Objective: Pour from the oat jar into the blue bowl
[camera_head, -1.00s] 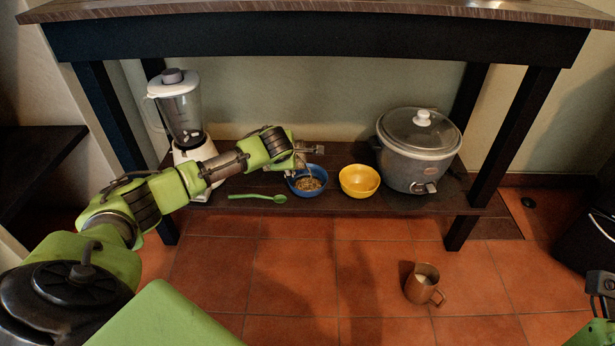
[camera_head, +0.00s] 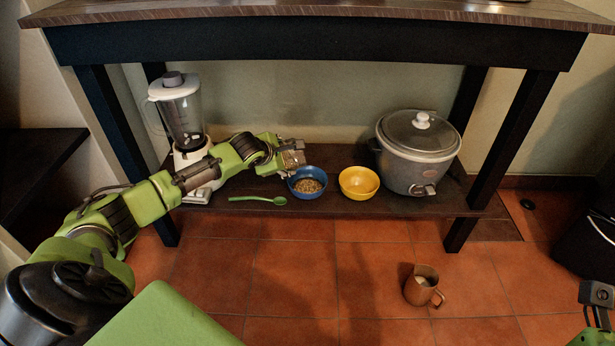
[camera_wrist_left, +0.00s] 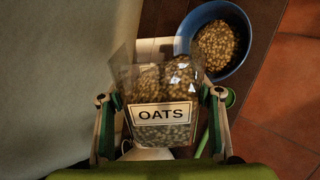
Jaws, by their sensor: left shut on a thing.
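My left gripper (camera_wrist_left: 160,108) is shut on the oat jar (camera_wrist_left: 165,85), a clear jar with an "OATS" label and oats inside. In the head view the jar (camera_head: 293,160) is small, at the end of my left gripper (camera_head: 287,157), just above and left of the blue bowl. The blue bowl (camera_head: 297,191) stands on the low shelf and holds a heap of oats. It also shows in the left wrist view (camera_wrist_left: 247,62), beyond the jar to the upper right. No stream of oats shows now. My right gripper (camera_head: 597,300) is at the right edge, partly cut off.
A yellow bowl (camera_head: 359,190) and a grey rice cooker (camera_head: 415,165) stand right of the blue bowl. A green spoon (camera_head: 258,199) lies in front. A blender (camera_head: 182,120) stands behind my left arm. A copper mug (camera_head: 421,287) is on the tiled floor. The shelf's upper board (camera_head: 320,40) is overhead.

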